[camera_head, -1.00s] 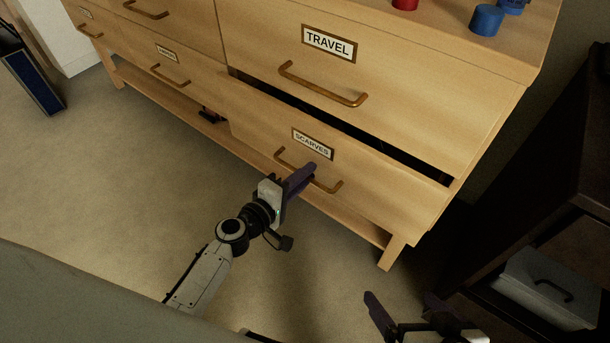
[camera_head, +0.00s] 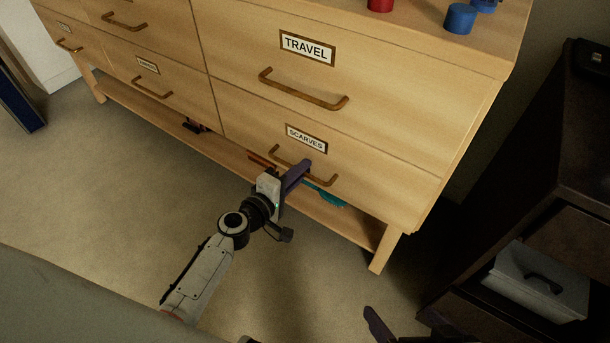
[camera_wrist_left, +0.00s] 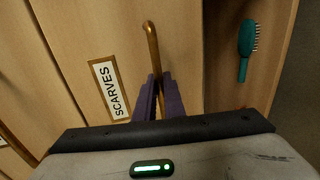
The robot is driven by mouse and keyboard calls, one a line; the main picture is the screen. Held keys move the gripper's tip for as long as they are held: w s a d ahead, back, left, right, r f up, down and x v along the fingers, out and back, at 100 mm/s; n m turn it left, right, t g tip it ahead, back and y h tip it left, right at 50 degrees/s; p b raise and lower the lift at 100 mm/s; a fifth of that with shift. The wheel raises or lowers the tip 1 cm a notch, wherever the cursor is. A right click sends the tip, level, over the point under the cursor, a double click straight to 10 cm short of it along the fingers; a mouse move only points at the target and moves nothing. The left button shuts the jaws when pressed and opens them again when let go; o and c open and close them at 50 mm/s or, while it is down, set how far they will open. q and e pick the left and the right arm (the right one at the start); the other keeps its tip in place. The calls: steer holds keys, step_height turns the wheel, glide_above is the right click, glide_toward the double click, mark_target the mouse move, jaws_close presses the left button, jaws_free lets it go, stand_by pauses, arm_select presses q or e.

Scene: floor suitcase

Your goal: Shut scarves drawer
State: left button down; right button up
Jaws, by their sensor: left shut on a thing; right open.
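The scarves drawer (camera_head: 345,165) is the lower right drawer of the wooden dresser, labelled SCARVES (camera_head: 306,138). Its front sits flush with the drawers around it, with no dark gap above it. My left gripper (camera_head: 303,170) is shut on the drawer's brass bar handle (camera_head: 326,181). In the left wrist view, the purple fingers (camera_wrist_left: 157,98) are on either side of the handle (camera_wrist_left: 152,45), beside the label (camera_wrist_left: 109,88). My right gripper (camera_head: 378,328) is open and empty at the bottom edge of the head view, mostly cut off.
The travel drawer (camera_head: 370,75) above is closed. A teal brush (camera_head: 327,197) lies on the low shelf under the drawers; it also shows in the left wrist view (camera_wrist_left: 245,50). Blue (camera_head: 460,18) and red items stand on top. A dark cabinet (camera_head: 530,190) with a grey box (camera_head: 540,282) stands at right.

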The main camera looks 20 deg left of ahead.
arm_select(q)
steer(key=shift+w+r, duration=0.1)
steer(key=c, duration=2.1)
jaws_free()
steer(key=shift+w, duration=0.1)
arm_select(e)
steer(key=shift+w+r, duration=0.25)
steer(key=shift+w, duration=0.1)
arm_select(q)
steer(key=shift+r, duration=0.1)
steer(key=shift+s, duration=0.3)
steer(key=v, duration=0.6)
steer(key=p+v, duration=0.1)
steer(key=v, duration=0.3)
steer(key=shift+a+f, duration=0.1)
steer(key=shift+f, duration=0.15)
arm_select(e)
steer(key=shift+s+d, duration=0.2)
steer(key=shift+d, duration=0.1)
